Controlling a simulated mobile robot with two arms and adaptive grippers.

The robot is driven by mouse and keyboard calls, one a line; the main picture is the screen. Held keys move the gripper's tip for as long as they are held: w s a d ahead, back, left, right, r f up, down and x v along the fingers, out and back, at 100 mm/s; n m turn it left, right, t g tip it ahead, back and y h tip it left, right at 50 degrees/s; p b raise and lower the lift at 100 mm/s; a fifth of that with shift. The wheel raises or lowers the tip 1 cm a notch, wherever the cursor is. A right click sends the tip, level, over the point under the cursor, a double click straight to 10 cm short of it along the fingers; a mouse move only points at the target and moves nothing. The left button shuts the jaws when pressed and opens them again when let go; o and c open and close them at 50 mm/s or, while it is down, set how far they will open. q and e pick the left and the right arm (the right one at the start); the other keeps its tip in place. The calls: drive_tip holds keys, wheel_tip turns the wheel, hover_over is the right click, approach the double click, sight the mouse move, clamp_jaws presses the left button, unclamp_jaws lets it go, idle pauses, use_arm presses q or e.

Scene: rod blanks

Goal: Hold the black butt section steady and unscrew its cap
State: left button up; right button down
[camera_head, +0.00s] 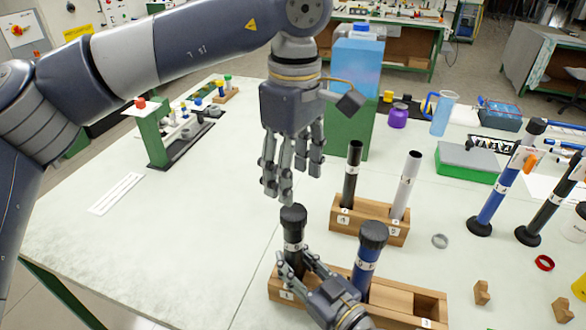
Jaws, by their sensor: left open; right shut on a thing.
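The black butt section (293,234) stands upright in the left slot of the front wooden block (431,307). Its ribbed black cap (293,214) sits on its top end. My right gripper (298,267) reaches in from below and is shut around the black section, low down and just above the block. My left gripper (290,188) hangs above the cap with its fingers pointing down, open and empty. Its fingertips look close over the cap, but the exact gap is hard to tell.
A blue section with a black cap (372,236) stands beside the black one. The rear block (370,233) holds an open black tube (352,172) and a white tube (406,184). The table on the left is mostly clear.

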sight(293, 210)
use_arm(q)
drive_tip(key=m, duration=0.9)
drive_tip(key=shift+m, duration=0.4)
drive_tip(key=m, duration=0.4)
drive_tip(key=shift+m, duration=0.4)
drive_tip(key=m, duration=0.3)
drive_tip(key=shift+w+m, duration=0.1)
drive_tip(key=shift+m, duration=0.3)
drive_tip(key=shift+f+m, duration=0.3)
drive_tip(key=shift+f, duration=0.05)
wheel_tip(293, 210, down, 7)
drive_tip(key=shift+f, duration=0.15)
